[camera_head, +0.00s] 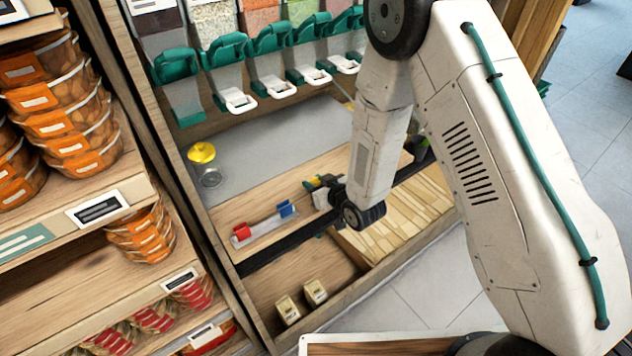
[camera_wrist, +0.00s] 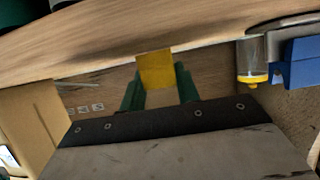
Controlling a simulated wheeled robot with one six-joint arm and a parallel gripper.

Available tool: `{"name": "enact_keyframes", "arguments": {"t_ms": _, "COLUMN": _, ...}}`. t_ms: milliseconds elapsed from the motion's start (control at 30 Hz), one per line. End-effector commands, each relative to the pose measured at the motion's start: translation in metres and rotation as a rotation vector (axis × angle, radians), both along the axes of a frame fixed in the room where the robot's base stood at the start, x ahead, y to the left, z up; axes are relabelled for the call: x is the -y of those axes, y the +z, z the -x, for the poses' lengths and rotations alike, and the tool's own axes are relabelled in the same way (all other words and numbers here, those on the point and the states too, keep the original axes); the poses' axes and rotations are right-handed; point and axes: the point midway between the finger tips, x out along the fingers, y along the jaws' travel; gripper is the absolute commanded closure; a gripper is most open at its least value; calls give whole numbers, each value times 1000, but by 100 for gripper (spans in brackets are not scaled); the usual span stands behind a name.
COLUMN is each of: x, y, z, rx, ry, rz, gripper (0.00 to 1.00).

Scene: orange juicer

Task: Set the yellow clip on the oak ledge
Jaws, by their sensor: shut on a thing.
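The yellow clip (camera_wrist: 155,70) is between the green fingers of my gripper (camera_wrist: 157,86) in the wrist view. My gripper is shut on it. In the head view my gripper (camera_head: 318,184) is just above the front part of the oak ledge (camera_head: 262,190), right of the blue clip. A little yellow shows at its fingers there. In the wrist view the clip overlaps the edge of the oak ledge (camera_wrist: 95,47); I cannot tell whether they touch.
A red clip (camera_head: 241,231) and a blue clip (camera_head: 285,208) sit on a clear strip at the ledge front. The blue clip (camera_wrist: 300,62) is at the right in the wrist view. A yellow-lidded jar (camera_head: 208,177) stands behind. Green-topped dispensers (camera_head: 225,50) hang above.

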Motion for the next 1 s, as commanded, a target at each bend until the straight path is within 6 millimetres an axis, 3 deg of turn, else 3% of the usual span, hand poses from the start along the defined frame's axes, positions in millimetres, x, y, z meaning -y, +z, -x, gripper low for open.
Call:
{"name": "enact_keyframes", "arguments": {"t_ms": 333, "x": 1, "y": -4, "z": -1, "rx": 1, "ry": -2, "rz": -1, "gripper": 89}}
{"name": "enact_keyframes", "arguments": {"t_ms": 367, "x": 1, "y": -4, "z": -1, "rx": 1, "ry": -2, "rz": -1, "gripper": 63}}
{"name": "enact_keyframes", "arguments": {"t_ms": 400, "x": 2, "y": -3, "z": -1, "rx": 1, "ry": -3, "rz": 0, "gripper": 52}}
{"name": "enact_keyframes", "arguments": {"t_ms": 433, "x": 2, "y": -3, "z": -1, "rx": 1, "ry": -3, "rz": 0, "gripper": 47}}
{"name": "enact_keyframes", "arguments": {"t_ms": 767, "x": 3, "y": 0, "z": -1, "rx": 3, "ry": -4, "rz": -1, "gripper": 47}}
{"name": "enact_keyframes", "arguments": {"t_ms": 1000, "x": 23, "y": 14, "z": 26, "rx": 1, "ry": -6, "rz": 0, "gripper": 47}}
